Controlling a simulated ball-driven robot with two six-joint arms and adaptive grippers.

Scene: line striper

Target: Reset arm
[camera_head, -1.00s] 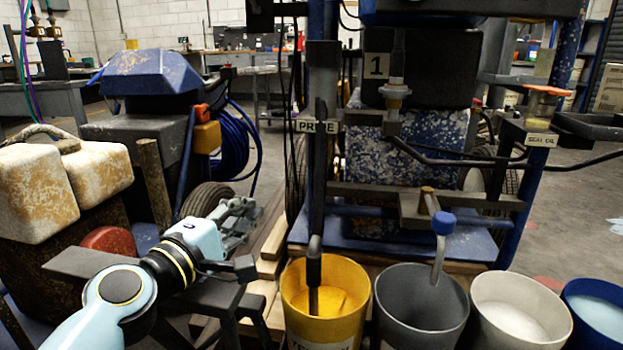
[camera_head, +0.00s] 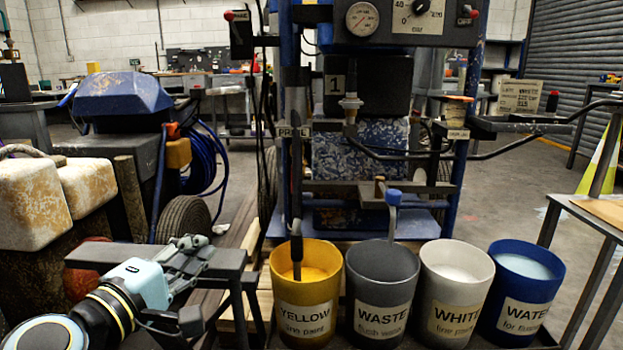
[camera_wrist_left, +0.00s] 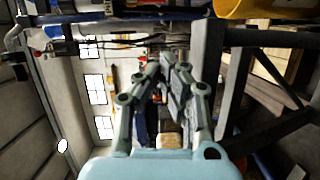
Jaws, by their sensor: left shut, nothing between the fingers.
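My left arm comes in from the lower left in the head view, and its grey gripper (camera_head: 190,258) points up and to the right. It is left of the yellow bucket, over or beside a dark metal bar, and apart from the buckets. In the left wrist view the two fingers (camera_wrist_left: 168,68) come together at the tips with no object between them. My right gripper is in neither current view.
Yellow (camera_head: 305,308), grey waste (camera_head: 382,310), white (camera_head: 455,312) and blue water (camera_head: 522,310) buckets stand in a row. The line striper (camera_head: 365,150) is behind them. A side table (camera_head: 590,212) is at the right. Off-white jugs (camera_head: 30,205) stand at the left.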

